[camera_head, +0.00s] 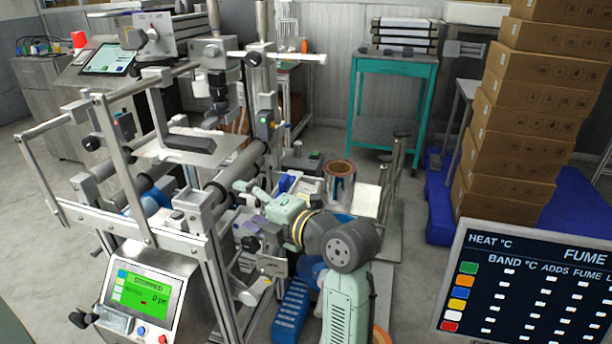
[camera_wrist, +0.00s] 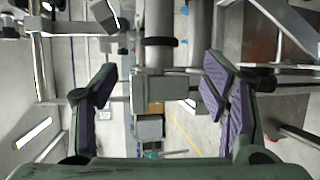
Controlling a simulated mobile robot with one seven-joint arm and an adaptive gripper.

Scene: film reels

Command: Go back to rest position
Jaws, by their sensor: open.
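My gripper (camera_head: 246,207) is at the end of my arm, beside the frame and rollers of the film machine (camera_head: 205,210) in the head view. In the wrist view my gripper (camera_wrist: 160,85) has its two purple-padded fingers wide apart, with nothing held between them. Beyond the fingers, the wrist view shows a grey machine roller (camera_wrist: 160,25) and metal brackets. A film reel (camera_head: 341,185) with a copper-coloured top stands upright behind my arm, apart from the gripper.
The machine's lit control screen (camera_head: 143,297) reads STOPPED. A teal cart (camera_head: 395,68) stands at the back. Stacked cardboard boxes (camera_head: 515,130) and a dark heat chart (camera_head: 530,285) are at right.

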